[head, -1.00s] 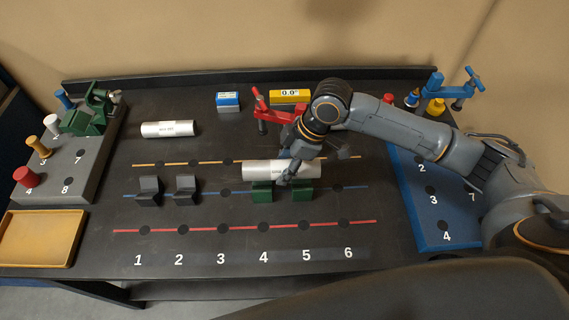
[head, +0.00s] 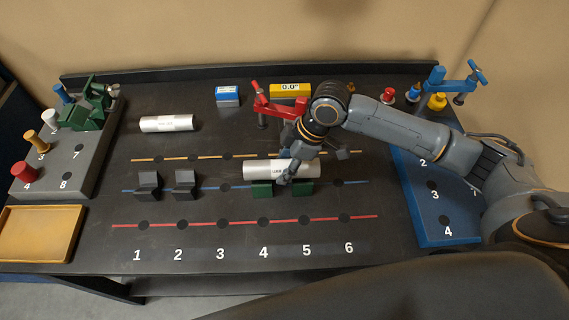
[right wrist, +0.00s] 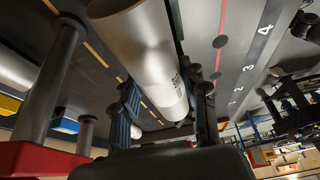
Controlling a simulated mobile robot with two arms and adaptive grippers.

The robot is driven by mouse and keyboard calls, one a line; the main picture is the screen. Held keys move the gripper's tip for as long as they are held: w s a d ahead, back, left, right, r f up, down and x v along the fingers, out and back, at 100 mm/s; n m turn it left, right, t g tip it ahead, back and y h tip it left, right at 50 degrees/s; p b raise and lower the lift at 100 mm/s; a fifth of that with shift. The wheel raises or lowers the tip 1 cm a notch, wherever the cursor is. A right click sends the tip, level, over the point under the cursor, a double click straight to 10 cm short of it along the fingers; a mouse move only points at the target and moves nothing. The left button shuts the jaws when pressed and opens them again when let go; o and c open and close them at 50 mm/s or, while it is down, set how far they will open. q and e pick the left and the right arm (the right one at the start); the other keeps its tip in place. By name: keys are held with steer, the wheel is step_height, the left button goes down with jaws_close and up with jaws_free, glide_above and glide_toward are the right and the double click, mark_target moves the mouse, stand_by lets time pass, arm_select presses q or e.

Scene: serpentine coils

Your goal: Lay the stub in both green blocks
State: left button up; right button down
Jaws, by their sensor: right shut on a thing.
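The stub (head: 262,169), a silver cylinder with small dark print, lies level across the tops of the two green blocks (head: 262,190) (head: 303,189) in the head view. It hides their upper parts, and I cannot tell whether it rests on them or hangs just above. My right gripper (head: 290,171) is shut around the stub from above, near its middle. In the right wrist view the stub (right wrist: 150,55) runs between the two fingers. My left gripper is not in view.
A second silver cylinder (head: 168,124) lies at the back left. Two black blocks (head: 148,186) (head: 185,184) stand left of the green ones. A red clamp (head: 275,104) stands close behind my right gripper. The front of the table with the red line (head: 200,223) is clear.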

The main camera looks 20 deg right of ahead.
steer(key=shift+f, duration=0.15)
steer(key=shift+f, duration=0.35)
steer(key=shift+f, duration=0.15)
steer(key=c, duration=0.6)
jaws_free()
steer(key=shift+c, duration=0.2)
steer(key=shift+s, duration=0.1)
steer(key=v, duration=1.2)
